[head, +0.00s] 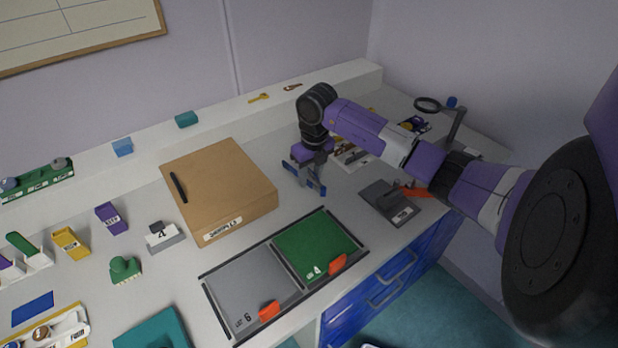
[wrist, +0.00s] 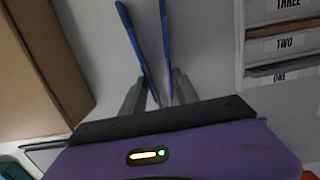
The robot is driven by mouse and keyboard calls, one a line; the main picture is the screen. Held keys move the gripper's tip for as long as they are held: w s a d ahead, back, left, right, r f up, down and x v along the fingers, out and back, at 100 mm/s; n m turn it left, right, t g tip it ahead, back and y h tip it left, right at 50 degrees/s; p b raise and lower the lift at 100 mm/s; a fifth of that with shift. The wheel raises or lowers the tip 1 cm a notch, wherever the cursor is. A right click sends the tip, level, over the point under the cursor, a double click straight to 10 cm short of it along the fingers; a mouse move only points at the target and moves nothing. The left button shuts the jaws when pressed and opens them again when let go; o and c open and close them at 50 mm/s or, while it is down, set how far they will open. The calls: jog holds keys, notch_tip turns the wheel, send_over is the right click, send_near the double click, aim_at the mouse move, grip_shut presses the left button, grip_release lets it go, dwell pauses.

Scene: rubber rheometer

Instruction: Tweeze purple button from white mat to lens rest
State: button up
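My gripper (head: 308,182) is above the bench, just right of the brown box. In the wrist view its two grey fingers (wrist: 158,80) are closed around blue tweezers (wrist: 125,20). The tweezers' two prongs are spread apart at the far end, with nothing between them. The tweezers also show below my gripper in the head view (head: 318,188). A round lens on a stand (head: 428,103) is at the back right; I cannot tell if it is the lens rest. I cannot make out the purple button or the white mat; my arm covers part of that area.
A brown box (head: 225,180) with a black pen stands left of my gripper. A tray (head: 203,288) with grey and green panels lies in front. A dark grey device (head: 388,203) is to the right. Compartments labelled ONE, TWO, THREE (wrist: 282,42) are close on the right in the wrist view.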

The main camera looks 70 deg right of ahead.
jog(key=shift+c, duration=0.8)
jog(key=shift+r, duration=0.1)
notch_tip(320, 180, up, 12)
jog(key=p, duration=0.8)
jog(key=shift+d+f, duration=0.1)
jog(key=shift+f, duration=0.1)
